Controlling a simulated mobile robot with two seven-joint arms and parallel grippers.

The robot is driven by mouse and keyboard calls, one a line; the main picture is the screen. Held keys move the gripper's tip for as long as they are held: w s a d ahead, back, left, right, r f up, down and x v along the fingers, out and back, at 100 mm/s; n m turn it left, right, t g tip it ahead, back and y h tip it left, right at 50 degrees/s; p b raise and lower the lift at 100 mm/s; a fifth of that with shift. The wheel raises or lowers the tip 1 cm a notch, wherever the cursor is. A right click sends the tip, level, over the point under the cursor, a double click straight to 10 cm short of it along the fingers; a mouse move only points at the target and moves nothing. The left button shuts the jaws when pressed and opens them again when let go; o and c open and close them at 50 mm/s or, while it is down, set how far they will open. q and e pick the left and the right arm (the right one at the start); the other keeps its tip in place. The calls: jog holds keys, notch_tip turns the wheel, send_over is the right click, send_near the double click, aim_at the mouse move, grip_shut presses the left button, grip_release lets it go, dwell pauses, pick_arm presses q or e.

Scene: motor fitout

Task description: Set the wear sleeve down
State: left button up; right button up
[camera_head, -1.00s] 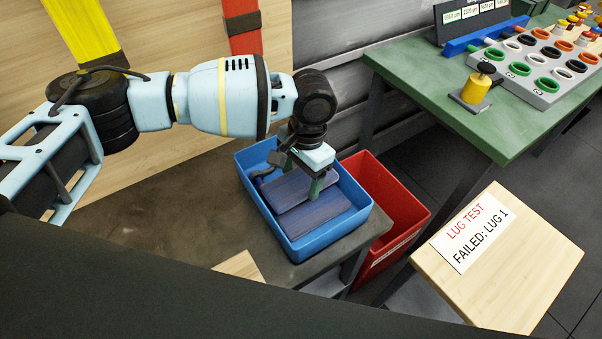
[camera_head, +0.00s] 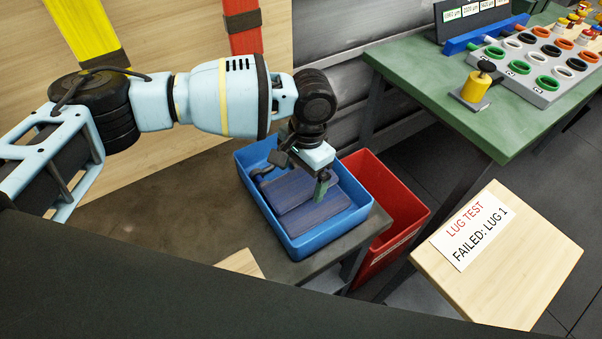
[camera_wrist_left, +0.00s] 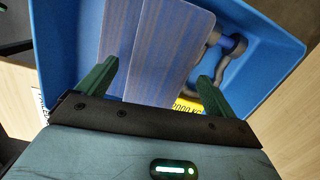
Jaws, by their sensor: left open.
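The wear sleeve shows as flat blue-purple striped fabric (camera_head: 312,214) inside the blue bin (camera_head: 292,248). Two overlapping flat panels are seen; I cannot tell if they are one folded piece. In the left wrist view the striped fabric (camera_wrist_left: 172,45) lies below and between my fingers. My left gripper (camera_head: 302,176) is over the bin, pointing down, with its fingers spread on either side of the fabric in the left wrist view (camera_wrist_left: 158,72). Whether the fingers still touch the fabric is unclear. My right gripper is not in view.
A grey metal shackle (camera_wrist_left: 226,50) lies in the bin beside the fabric. A red bin (camera_head: 395,190) stands right of the brown table (camera_head: 170,215). A green bench (camera_head: 430,80) with a ring tray is at upper right. A wooden board with a "LUG TEST" card (camera_head: 468,232) is at lower right.

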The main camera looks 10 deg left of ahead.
aim_at(307, 177)
pick_arm(q)
notch_tip(307, 177, up, 12)
jog(key=w, duration=0.1)
jog(key=shift+d+r, duration=0.2)
jog(key=shift+d, duration=0.25)
dwell(0.3)
